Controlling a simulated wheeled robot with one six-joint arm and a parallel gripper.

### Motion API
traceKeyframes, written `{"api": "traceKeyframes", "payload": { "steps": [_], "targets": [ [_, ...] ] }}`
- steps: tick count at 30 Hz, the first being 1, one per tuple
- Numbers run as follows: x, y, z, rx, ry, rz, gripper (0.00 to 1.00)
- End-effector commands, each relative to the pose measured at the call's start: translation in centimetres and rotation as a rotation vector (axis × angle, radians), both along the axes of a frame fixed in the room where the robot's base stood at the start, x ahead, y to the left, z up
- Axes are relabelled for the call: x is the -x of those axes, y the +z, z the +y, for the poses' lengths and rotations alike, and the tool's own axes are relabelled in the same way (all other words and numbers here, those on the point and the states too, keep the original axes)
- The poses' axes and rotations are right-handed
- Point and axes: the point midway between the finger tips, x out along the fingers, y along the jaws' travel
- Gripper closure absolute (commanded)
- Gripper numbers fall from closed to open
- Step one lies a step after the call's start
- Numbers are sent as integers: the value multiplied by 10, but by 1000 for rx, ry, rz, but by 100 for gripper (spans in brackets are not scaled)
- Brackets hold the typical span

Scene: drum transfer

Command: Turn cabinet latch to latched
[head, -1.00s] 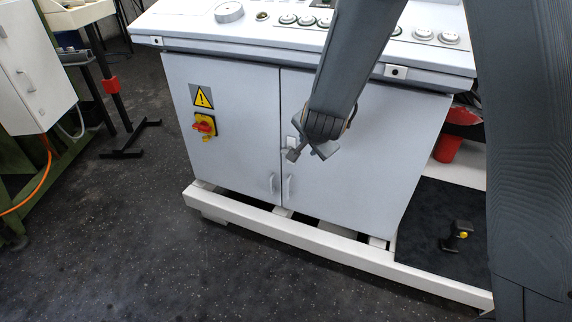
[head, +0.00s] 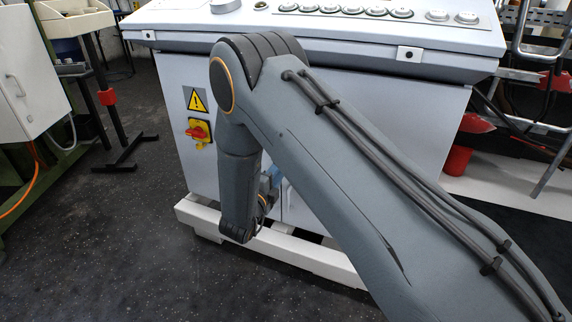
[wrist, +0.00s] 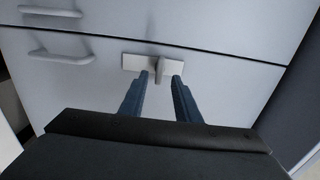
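The grey two-door cabinet (head: 173,95) stands ahead, with my arm across most of its front in the head view. In the wrist view the cabinet latch is a pale plate (wrist: 134,62) with a raised grey tab (wrist: 158,69) at its middle, beside the door seam. The tab stands crosswise to the seam in that view. My gripper (wrist: 160,78) is open, its two blue-grey fingers either side of the tab's line. Whether they touch the tab cannot be told. In the head view the latch is hidden and the gripper (head: 271,178) only partly shows.
Two door handles (wrist: 62,52) (wrist: 50,12) lie left of the latch in the wrist view. A console with buttons (head: 330,10) overhangs above. A white base rail (head: 290,256) runs below.

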Motion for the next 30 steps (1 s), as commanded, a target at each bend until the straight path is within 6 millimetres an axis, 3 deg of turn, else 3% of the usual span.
{"api": "traceKeyframes", "payload": {
  "steps": [9, 20, 21, 26, 30],
  "targets": [
    [-41, -1, -15, 0, 0, 2, 70],
    [-47, -1, -18, 2, 1, 4, 70],
    [-47, -1, -18, 2, 1, 4, 72],
    [-47, -1, -17, 2, 1, 4, 99],
    [-47, -1, -17, 3, 1, 4, 100]
  ]
}}
